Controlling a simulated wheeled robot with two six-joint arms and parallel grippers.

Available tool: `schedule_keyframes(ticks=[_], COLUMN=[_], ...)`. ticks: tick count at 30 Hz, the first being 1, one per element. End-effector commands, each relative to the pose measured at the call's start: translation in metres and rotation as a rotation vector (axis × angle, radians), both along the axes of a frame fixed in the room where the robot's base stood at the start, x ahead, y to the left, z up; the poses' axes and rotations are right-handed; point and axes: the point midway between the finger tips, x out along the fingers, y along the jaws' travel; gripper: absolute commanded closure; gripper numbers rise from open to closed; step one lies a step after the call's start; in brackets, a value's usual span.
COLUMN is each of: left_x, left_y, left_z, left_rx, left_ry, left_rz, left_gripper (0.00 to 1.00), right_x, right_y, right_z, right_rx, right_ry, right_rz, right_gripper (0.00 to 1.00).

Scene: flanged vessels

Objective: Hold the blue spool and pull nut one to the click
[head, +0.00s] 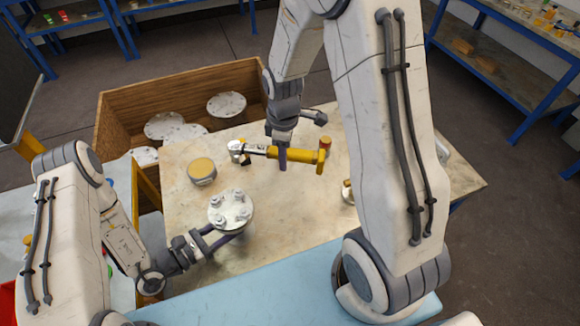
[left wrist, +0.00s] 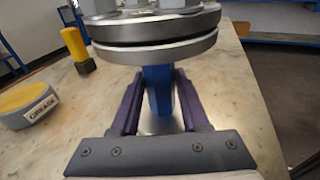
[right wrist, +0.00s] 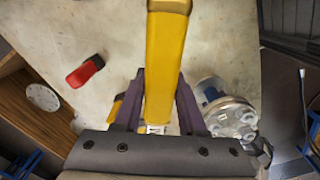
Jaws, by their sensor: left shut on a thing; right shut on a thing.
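The blue spool (left wrist: 158,92) stands between the purple fingers of my left gripper (head: 212,238), which is shut on its neck below the flanges. Its grey round top flange (head: 231,210) carries several nuts; which is nut one I cannot tell. The flange also shows in the right wrist view (right wrist: 232,118), right of my right gripper. My right gripper (head: 282,160) is shut on the yellow handle of a wrench (head: 305,156). The wrench's metal head (head: 238,148) points left in the head view, apart from the flange and its nuts.
A grease tin (head: 202,170) stands on the table (head: 300,205) left of the wrench head. A red-topped piece (head: 325,143) stands by the handle's end. A wooden crate (head: 115,120) with pale discs is behind the table. Bare tabletop lies right of the flange.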

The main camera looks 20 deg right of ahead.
Motion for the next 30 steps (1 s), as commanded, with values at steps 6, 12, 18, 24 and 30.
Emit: schedule_keyframes(ticks=[6,12,18,24,30], left_x=[0.001,0.001,0.001,0.001,0.001], left_y=[0.0,0.0,0.0,0.0,0.0], left_z=[0.0,0.0,0.0,0.0,0.0], left_rx=[0.0,0.0,0.0,0.0,0.0], left_ry=[0.001,0.001,0.001,0.001,0.001], left_rz=[0.002,0.002,0.002,0.002,0.002], left_gripper=[0.99,0.99,0.99,0.99,0.99], right_x=[0.006,0.007,0.006,0.005,0.005], right_y=[0.01,0.016,0.018,0.018,0.018], right_z=[0.037,0.06,0.069,0.059,0.038], right_rx=[-0.001,-0.002,0.0,0.001,0.001], right_ry=[-0.005,-0.005,-0.003,0.002,0.002], right_rz=[0.466,0.775,0.914,0.931,0.929], right_gripper=[1.0,1.0,1.0,1.0,1.0])
